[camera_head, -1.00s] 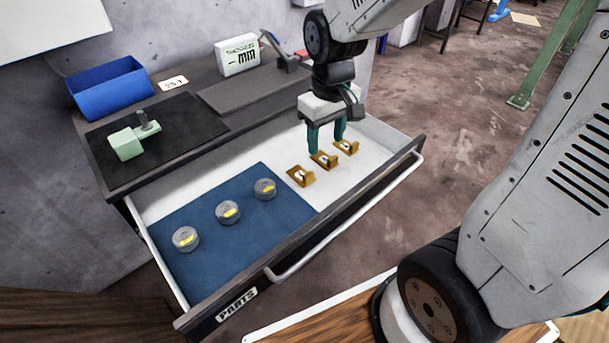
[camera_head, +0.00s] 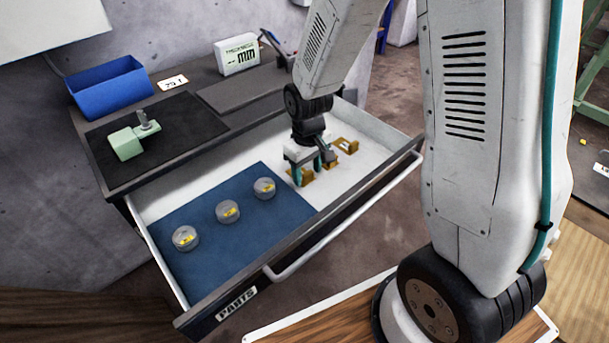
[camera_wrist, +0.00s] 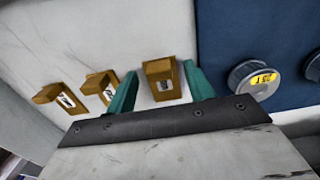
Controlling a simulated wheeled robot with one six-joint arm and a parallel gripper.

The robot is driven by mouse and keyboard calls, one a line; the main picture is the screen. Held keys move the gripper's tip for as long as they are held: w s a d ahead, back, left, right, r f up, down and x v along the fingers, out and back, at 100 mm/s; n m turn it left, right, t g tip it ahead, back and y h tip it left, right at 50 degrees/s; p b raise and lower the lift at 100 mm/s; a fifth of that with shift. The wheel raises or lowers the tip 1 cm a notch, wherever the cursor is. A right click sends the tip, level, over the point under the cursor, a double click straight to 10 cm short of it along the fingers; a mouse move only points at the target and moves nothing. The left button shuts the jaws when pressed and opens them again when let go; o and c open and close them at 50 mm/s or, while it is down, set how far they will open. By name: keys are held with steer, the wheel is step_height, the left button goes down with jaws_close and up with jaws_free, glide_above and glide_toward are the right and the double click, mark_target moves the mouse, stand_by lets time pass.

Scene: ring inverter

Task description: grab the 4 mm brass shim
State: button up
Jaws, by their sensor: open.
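Three brass L-shaped shims lie in a row on the white part of the open drawer. In the wrist view they are the left shim (camera_wrist: 61,99), the middle shim (camera_wrist: 101,86) and the right shim (camera_wrist: 163,78). Each has a small white label that I cannot read. My gripper (camera_head: 312,177) is low over the drawer, its teal fingers open. In the wrist view my gripper (camera_wrist: 160,92) has the right shim between its fingers, with a gap on both sides. In the head view that shim (camera_head: 306,177) is the one nearest the blue mat, partly hidden by my gripper.
Several round grey pieces with yellow labels, one of them here (camera_head: 228,211), sit on the blue mat (camera_head: 200,271). The drawer's front wall (camera_head: 340,199) and side walls surround the shims. A blue bin (camera_head: 112,92) and a green fixture (camera_head: 127,144) stand on the bench behind.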

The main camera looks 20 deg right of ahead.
steer(key=shift+f, duration=0.2)
jaws_close()
steer(key=shift+r, duration=0.15)
